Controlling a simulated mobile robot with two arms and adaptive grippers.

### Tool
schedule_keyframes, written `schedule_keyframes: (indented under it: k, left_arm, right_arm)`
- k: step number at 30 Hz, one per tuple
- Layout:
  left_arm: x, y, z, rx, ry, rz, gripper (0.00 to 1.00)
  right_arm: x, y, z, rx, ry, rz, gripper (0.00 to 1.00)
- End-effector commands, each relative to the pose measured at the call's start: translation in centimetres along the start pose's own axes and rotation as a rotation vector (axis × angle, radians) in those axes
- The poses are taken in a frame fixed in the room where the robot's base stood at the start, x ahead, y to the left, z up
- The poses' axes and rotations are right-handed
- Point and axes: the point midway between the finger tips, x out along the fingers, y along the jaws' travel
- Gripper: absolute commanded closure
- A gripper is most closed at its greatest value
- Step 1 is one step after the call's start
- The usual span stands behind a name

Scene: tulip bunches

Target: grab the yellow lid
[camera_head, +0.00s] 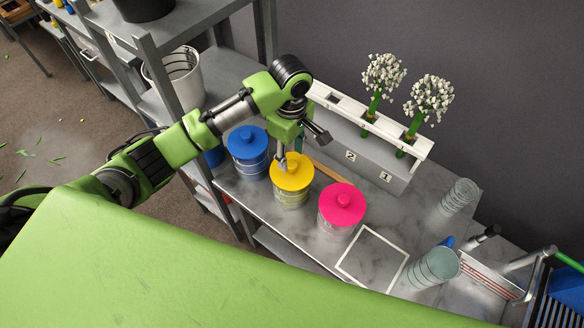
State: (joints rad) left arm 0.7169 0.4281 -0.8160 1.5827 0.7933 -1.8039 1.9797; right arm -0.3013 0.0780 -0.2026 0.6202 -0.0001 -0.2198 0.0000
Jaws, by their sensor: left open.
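The yellow lid (292,176) sits on a clear ribbed jar on the marble-look counter, between a jar with a blue lid (247,143) on its left and a jar with a pink lid (341,204) on its right. My left arm comes in from the left, and my left gripper (283,161) points down at the knob of the yellow lid. It is open, with its fingers at or just above the knob and partly covering the lid's far left side. I cannot tell whether the fingers touch the lid. My right gripper is out of view.
A grey numbered rack (375,160) with two white flower bunches stands behind the jars. A white square outline (372,257) marks the counter right of the pink-lidded jar. Clear glasses (433,268) stand at the right. A grey shelf post (160,75) rises at the left.

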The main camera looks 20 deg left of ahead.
Motion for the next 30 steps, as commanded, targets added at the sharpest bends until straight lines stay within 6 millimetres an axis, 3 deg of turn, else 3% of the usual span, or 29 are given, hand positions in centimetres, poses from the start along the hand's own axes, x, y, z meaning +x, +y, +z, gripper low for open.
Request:
schedule_keyframes:
  k: [5,15,23,28,30]
  left_arm:
    - [1.0,0.1,-0.1,0.001,0.001,-0.002,0.59]
    - [5.3,0.6,-0.1,0.001,0.001,-0.001,0.59]
    - [5.8,0.6,-0.1,0.001,0.0,0.001,0.59]
    - [5.8,0.6,-0.1,0.001,0.0,0.001,1.0]
    - [5.8,0.6,-0.1,0.001,0.0,0.001,1.0]
  right_arm:
    - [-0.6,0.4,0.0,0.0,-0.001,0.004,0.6]
    - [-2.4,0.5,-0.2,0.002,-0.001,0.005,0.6]
    - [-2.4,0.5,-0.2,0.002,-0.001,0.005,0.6]
    - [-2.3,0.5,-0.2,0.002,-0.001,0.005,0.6]
    - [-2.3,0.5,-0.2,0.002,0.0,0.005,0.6]
